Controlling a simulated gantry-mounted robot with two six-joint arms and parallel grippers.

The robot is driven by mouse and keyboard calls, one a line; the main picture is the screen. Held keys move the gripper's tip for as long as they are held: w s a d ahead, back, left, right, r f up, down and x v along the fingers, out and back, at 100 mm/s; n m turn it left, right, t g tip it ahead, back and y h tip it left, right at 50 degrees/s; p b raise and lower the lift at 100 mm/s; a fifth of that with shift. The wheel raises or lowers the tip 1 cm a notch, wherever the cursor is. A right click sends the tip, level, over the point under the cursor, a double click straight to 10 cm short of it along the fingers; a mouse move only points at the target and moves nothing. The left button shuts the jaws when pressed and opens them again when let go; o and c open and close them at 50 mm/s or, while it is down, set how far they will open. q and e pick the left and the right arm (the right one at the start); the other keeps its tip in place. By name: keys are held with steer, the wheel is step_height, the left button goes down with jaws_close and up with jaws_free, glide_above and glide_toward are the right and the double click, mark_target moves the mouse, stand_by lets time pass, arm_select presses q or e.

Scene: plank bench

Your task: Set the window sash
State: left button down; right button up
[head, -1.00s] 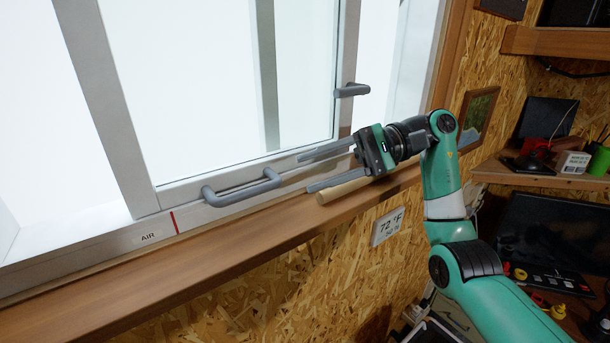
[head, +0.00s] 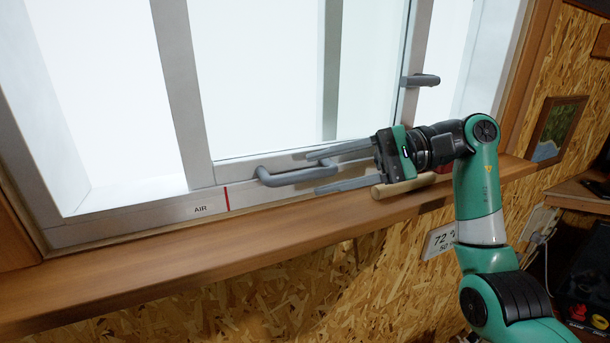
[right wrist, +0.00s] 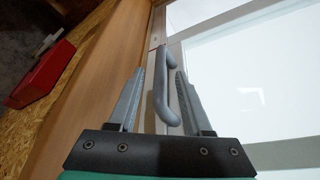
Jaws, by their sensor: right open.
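The window sash is a pale-framed glass pane with a grey bar handle (head: 275,178) on its bottom rail; its left stile (head: 180,80) ends just left of a red line (head: 227,199) on the lower frame, beside the label AIR (head: 203,209). My right gripper (head: 312,172) is open, pointing left along the rail. Its fingers lie on either side of the handle's right part. In the right wrist view the handle (right wrist: 161,92) runs between the open fingers (right wrist: 160,75), with gaps visible on both sides. My left gripper is out of view.
A wooden sill (head: 180,258) runs below the window, with a pale wooden rod (head: 402,187) lying on it under my gripper. A second grey handle (head: 420,80) sticks out at the right stile. A temperature sign (head: 441,239) hangs below the sill. The sill's left stretch is clear.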

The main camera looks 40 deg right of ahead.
mark_target(316, 174)
steer(key=shift+x, duration=1.95)
jaws_close()
